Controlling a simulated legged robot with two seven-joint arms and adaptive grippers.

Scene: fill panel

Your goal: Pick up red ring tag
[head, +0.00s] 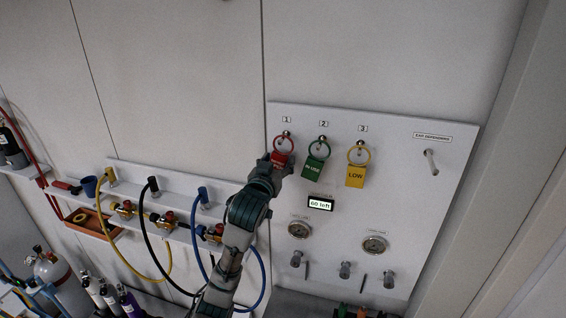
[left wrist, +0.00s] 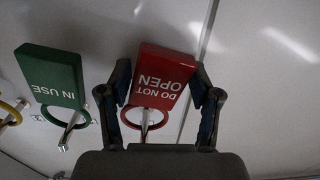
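The red ring tag (head: 279,157) hangs by its ring on a peg under number 1 on the white panel (head: 400,200). In the left wrist view the red tag (left wrist: 162,78) reads "DO NOT OPEN" upside down, with its ring on the peg below it. My left gripper (head: 272,160) is at the tag, covering part of it in the head view. In the wrist view the left gripper's fingers (left wrist: 160,100) stand on either side of the tag. They are spread, and I see small gaps beside the tag. My right gripper is not in view.
A green "IN USE" tag (head: 315,168) hangs close to the right of the red one, and a yellow "LOW" tag (head: 356,176) hangs further right. A small display (head: 320,203) and gauges (head: 374,245) sit below. A shelf with hoses (head: 150,187) is at left.

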